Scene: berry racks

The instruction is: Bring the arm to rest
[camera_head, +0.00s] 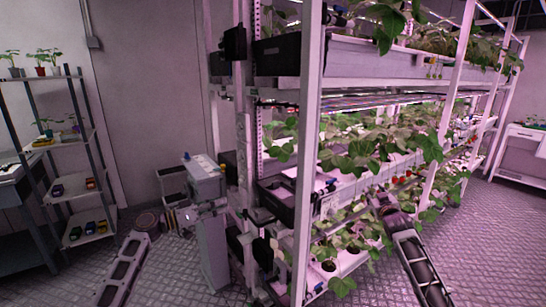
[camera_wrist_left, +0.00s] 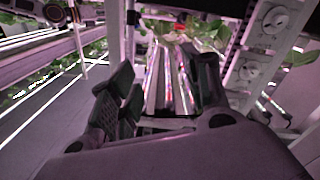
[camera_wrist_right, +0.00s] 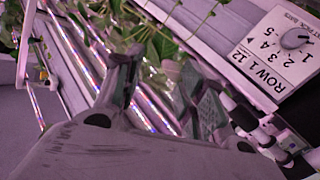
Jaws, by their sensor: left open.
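My left arm comes in low at the left of the head view. Its gripper (camera_wrist_left: 165,78) shows best in the left wrist view, with its two dark fingers wide apart and nothing between them. My right arm reaches up to the front of the plant rack (camera_head: 312,130) in the head view. My right gripper (camera_head: 382,200) is beside the lower plants there. In the right wrist view its fingers (camera_wrist_right: 160,80) stand apart, with leaves and shiny strips behind them. I see nothing held in it.
A grey shelf unit (camera_head: 75,78) with small pots and coloured items stands at the left. A grey box-topped stand (camera_head: 205,180) is near the rack's left end. A row label with a dial (camera_wrist_right: 275,55) is close to my right gripper. Patterned floor is open at right.

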